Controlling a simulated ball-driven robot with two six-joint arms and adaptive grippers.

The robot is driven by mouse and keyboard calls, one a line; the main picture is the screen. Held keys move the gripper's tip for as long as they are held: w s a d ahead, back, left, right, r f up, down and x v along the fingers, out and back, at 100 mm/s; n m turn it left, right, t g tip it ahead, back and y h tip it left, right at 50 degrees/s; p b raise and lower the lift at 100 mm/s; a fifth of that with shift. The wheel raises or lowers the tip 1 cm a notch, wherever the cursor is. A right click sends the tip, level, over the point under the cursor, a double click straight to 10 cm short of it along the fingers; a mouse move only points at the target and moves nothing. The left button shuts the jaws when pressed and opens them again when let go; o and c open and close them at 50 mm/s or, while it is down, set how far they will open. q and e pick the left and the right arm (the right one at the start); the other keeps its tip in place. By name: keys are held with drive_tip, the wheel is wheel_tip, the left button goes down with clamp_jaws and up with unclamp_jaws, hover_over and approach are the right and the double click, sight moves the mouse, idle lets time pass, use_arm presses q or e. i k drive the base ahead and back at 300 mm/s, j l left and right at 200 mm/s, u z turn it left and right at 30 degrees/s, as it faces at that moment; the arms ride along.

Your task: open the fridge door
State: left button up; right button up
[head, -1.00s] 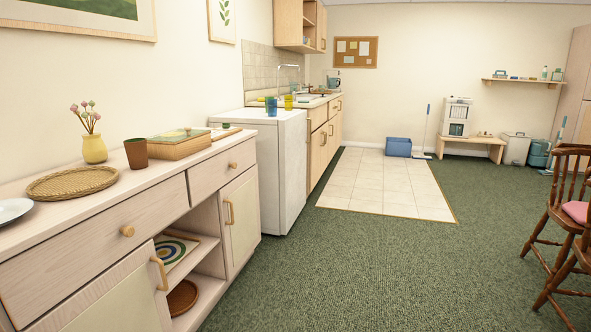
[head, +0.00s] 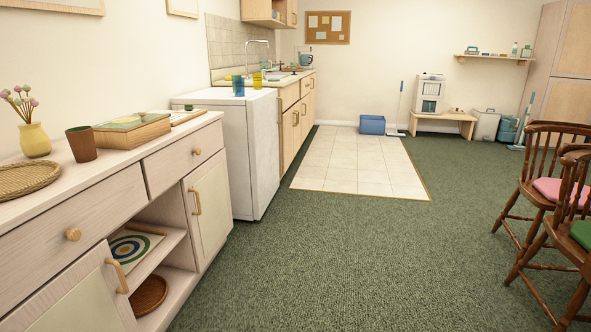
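A low white appliance (head: 226,150), which looks like the fridge, stands against the left wall between the near sideboard and the kitchen counter. I see its plain near side and, at a steep angle, its front (head: 266,160), which faces right into the room. The door looks shut. I cannot make out a handle on it. Blue and yellow cups (head: 238,85) stand on or just behind its top. Neither of my grippers is in view.
A pale wooden sideboard (head: 170,165) runs along the near left, with a vase, cup and box on top. Wooden chairs (head: 545,190) stand at the right. The green carpet (head: 330,260) between them is clear, as is the tiled patch (head: 360,165) beyond.

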sight(262, 109)
drive_tip(key=i+z, duration=0.2)
drive_tip(key=i, duration=2.15)
drive_tip(key=i+u, duration=0.1)
drive_tip(key=i, duration=0.4)
drive_tip(key=i+l+u, duration=0.15)
drive_tip(key=i, duration=0.35)
drive_tip(key=i+l+u, duration=0.1)
drive_tip(key=i, duration=0.4)
drive_tip(key=i+l+u, duration=0.1)
drive_tip(key=i, duration=0.4)
